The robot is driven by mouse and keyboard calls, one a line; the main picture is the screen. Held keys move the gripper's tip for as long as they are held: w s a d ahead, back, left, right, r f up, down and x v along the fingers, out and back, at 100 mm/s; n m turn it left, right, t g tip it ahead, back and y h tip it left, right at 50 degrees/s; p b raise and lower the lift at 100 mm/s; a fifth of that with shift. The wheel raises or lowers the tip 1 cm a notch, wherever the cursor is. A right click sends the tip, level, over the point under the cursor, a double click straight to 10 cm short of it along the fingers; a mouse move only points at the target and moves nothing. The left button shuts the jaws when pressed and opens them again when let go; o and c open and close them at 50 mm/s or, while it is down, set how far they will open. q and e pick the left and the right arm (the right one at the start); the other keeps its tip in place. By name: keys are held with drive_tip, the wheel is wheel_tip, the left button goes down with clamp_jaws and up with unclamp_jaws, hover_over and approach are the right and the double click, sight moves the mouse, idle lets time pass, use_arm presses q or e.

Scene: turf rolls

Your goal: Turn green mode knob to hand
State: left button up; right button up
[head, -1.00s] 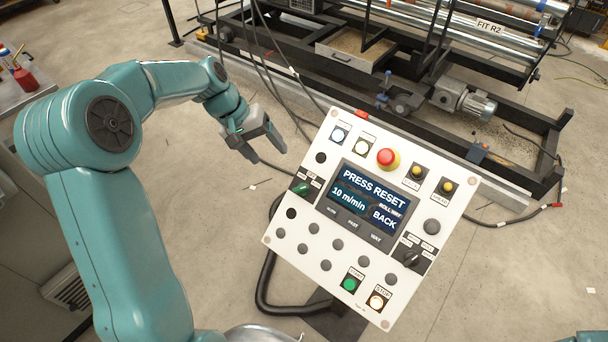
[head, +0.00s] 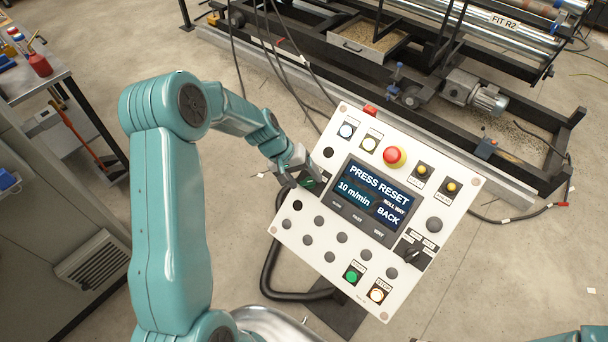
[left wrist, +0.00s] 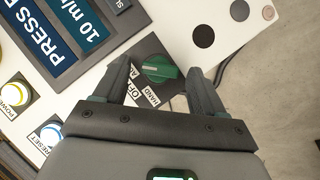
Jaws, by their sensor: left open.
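The green mode knob (left wrist: 160,70) sits on a black plate on the white control panel (head: 290,229). In the left wrist view it lies between the two open fingers of my left gripper (left wrist: 162,78), near their tips. I cannot tell whether the fingers touch it. The labels by the knob include HAND and OFF, partly covered by the gripper. In the head view my left gripper (head: 299,182) is at the panel's left edge and covers much of the green knob (head: 310,184). My right gripper is not in view.
The panel's display (head: 370,199) reads PRESS RESET. A red emergency button (head: 395,157), a black selector knob (head: 412,255) and several other buttons share the panel. A black framed machine (head: 430,120) stands behind. A bench (head: 40,82) with bottles is at the far left.

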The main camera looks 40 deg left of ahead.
use_arm(q)
drive_tip(key=shift+w+d+f, duration=0.1)
drive_tip(key=shift+f, duration=0.2)
drive_tip(key=shift+r, duration=0.1)
drive_tip(key=c, duration=1.1)
drive_tip(key=shift+o, duration=0.2)
